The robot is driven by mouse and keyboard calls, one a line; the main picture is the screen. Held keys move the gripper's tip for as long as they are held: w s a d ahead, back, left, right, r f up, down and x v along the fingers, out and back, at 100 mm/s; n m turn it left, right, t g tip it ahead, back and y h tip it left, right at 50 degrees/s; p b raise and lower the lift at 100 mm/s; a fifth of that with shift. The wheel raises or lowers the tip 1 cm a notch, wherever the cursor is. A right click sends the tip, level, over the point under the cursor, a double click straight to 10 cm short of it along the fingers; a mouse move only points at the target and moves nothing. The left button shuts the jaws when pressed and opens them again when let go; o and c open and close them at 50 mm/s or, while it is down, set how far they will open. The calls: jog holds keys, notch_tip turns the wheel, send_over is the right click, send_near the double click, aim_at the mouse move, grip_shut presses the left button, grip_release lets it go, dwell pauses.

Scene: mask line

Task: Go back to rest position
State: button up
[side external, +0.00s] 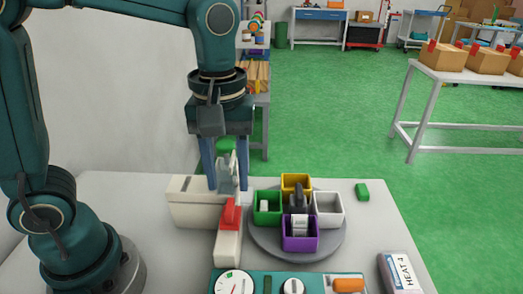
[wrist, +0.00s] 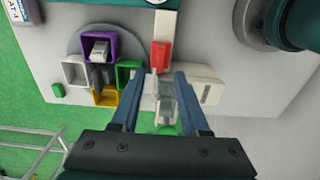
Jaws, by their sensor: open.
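My gripper (side external: 228,187) hangs pointing down over the white machine (side external: 195,208) at the left of the table. It also shows in the wrist view (wrist: 156,76), with its two blue fingers spread apart. A grey, partly clear piece (wrist: 166,100) appears between the fingers in that view; I see no finger closed on it. A red block or lever (side external: 231,214) sits on the white machine just in front of the fingers. No mark for a rest position is visible.
A round grey turntable (side external: 262,246) carries green, yellow, white and purple bins close to the right of my gripper. Small items lie in the purple bin (side external: 300,241) and the green bin (side external: 268,218). A control panel (side external: 270,284) stands at the front. A green block (side external: 362,191) lies apart.

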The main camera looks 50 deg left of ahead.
jog(key=shift+r, duration=0.15)
jog(key=shift+a+r, duration=0.1)
jog(key=shift+r, duration=0.1)
jog(key=s+a+m+t, duration=0.4)
jog(key=s+m+t, duration=0.1)
jog(key=m, duration=0.4)
jog(key=shift+s+a+r+t, duration=0.15)
jog(key=shift+s+t, duration=0.15)
jog(key=shift+s, duration=0.35)
dwell(0.9)
